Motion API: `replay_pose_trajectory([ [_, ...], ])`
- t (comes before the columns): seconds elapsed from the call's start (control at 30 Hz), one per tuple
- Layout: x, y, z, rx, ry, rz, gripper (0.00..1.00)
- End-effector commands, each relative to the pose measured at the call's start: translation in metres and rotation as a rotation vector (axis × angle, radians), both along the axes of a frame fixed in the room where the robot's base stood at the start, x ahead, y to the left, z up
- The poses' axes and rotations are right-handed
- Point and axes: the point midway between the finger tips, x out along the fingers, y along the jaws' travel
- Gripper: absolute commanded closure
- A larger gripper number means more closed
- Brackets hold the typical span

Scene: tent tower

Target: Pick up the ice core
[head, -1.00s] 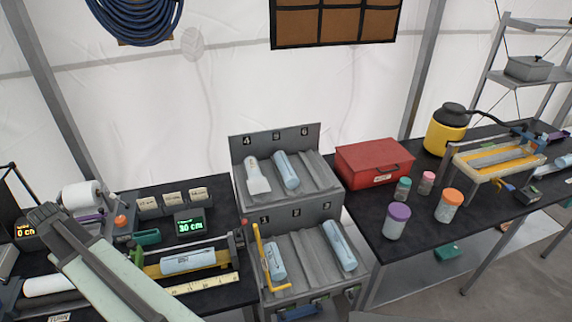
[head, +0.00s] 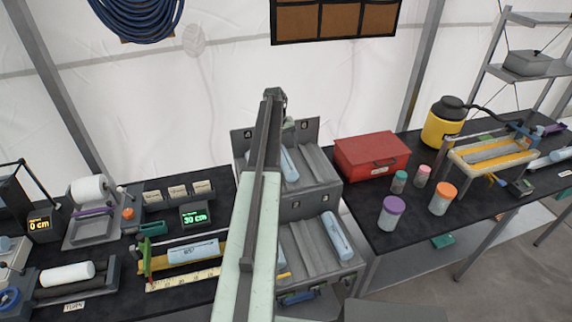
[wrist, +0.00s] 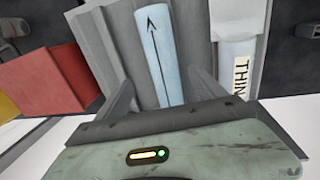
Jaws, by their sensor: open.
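Several ice cores are in view, and I cannot tell which one the task means. A pale blue core with a black arrow (wrist: 155,45) lies in a rack slot in the wrist view; it also shows in the upper tier in the head view (head: 289,163). My gripper (wrist: 162,76) is open and empty, its fingers either side of the arrow core's near end in the picture. I cannot tell its height above it. A core labelled "THIN" (wrist: 238,62) lies one slot to the right in the wrist view. Another blue core (head: 336,236) lies in the lower tier.
A red box (head: 371,157) stands right of the grey rack (head: 308,207), with several lidded jars (head: 441,200) in front. At left, a blue core (head: 194,252) lies in a tray behind a ruler (head: 183,280). My arm hides part of the rack.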

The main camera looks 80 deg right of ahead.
Motion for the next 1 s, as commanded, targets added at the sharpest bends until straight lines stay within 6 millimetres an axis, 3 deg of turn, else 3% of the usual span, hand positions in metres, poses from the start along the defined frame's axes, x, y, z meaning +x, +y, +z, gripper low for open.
replay_pose_trajectory([
  [0.1, -0.002, -0.001, -0.022, 0.0, 0.0, 0.0, 0.21],
  [0.37, -0.002, -0.001, -0.03, 0.0, 0.0, 0.0, 0.21],
  [0.63, -0.005, -0.004, -0.074, 0.0, 0.0, 0.0, 0.21],
  [0.9, -0.007, -0.004, -0.073, 0.0, 0.0, 0.0, 0.21],
  [1.0, -0.007, -0.004, -0.073, 0.0, 0.0, 0.0, 0.46],
])
